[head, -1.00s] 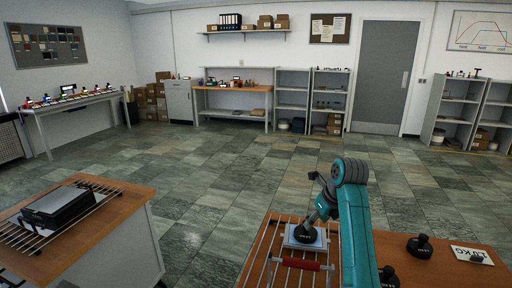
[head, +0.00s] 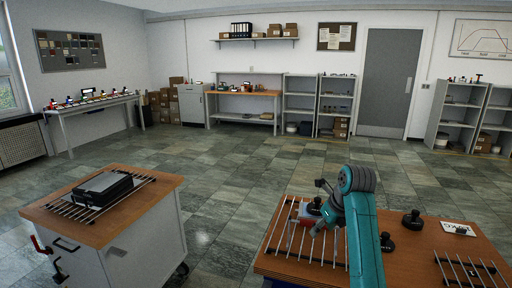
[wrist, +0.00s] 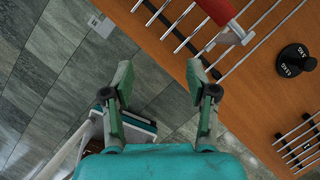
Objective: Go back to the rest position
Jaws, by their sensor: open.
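My gripper (head: 323,184) is raised over the near wooden table (head: 420,262), partly hidden by my teal arm. In the wrist view my gripper (wrist: 160,80) has its two fingers wide apart with nothing between them, pointing over the table's edge and the grey floor. A black weight (head: 313,206) shows on the rack just below the gripper in the head view. A red handle (wrist: 217,8) lies ahead of the fingers in the wrist view, apart from them.
Two more black weights (head: 412,220) (head: 386,242) and a white card (head: 458,228) are on the table. Metal rods (head: 470,270) lie at its right. A wooden-topped cart (head: 150,190) with a black device (head: 103,187) stands left. Open tiled floor lies between and beyond.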

